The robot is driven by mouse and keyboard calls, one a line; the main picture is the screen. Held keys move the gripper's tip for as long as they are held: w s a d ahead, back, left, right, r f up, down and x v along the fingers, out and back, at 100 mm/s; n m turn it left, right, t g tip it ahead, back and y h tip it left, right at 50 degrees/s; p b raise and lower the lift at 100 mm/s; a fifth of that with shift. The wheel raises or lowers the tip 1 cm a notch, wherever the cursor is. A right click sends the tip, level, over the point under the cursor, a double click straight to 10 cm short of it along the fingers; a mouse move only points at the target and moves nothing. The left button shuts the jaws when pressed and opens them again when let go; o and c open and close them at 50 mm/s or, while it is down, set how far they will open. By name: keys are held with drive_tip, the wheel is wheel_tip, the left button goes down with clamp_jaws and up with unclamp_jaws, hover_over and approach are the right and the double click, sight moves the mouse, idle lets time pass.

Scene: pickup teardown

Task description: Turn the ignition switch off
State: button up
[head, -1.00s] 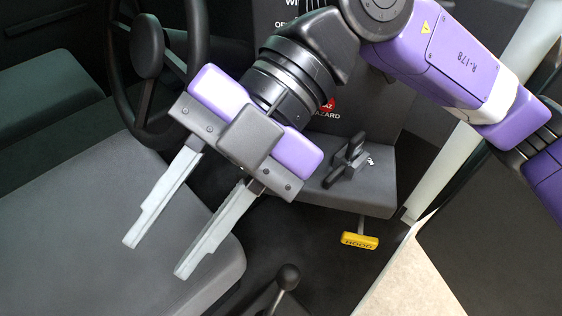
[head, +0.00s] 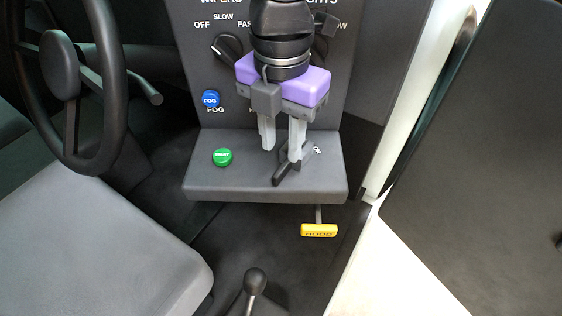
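The ignition switch (head: 288,170) is a black knob with a long grip bar on the grey ledge (head: 240,187) of the dash panel. Its bar slants from lower left to upper right, and a partly hidden white label lies at its right. My gripper (head: 282,152) points down over the ledge, open, with a gap between its pale fingers. The right finger overlaps the knob's upper part in the head view; the left finger is to the left of the knob. I cannot tell whether either finger touches it.
A green button (head: 222,157) is left on the same ledge. A blue FOG button (head: 211,98) and a wiper knob (head: 228,48) are on the panel above. A yellow HOOD handle (head: 319,230) hangs below. The steering wheel (head: 112,130) and seat (head: 100,240) are at left.

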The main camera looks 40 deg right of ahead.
sight(281, 169)
drive_tip(key=shift+a+f+p, duration=0.1)
drive_tip(key=shift+f+p, duration=0.2)
drive_tip(key=shift+f, duration=2.75)
clamp_jaws()
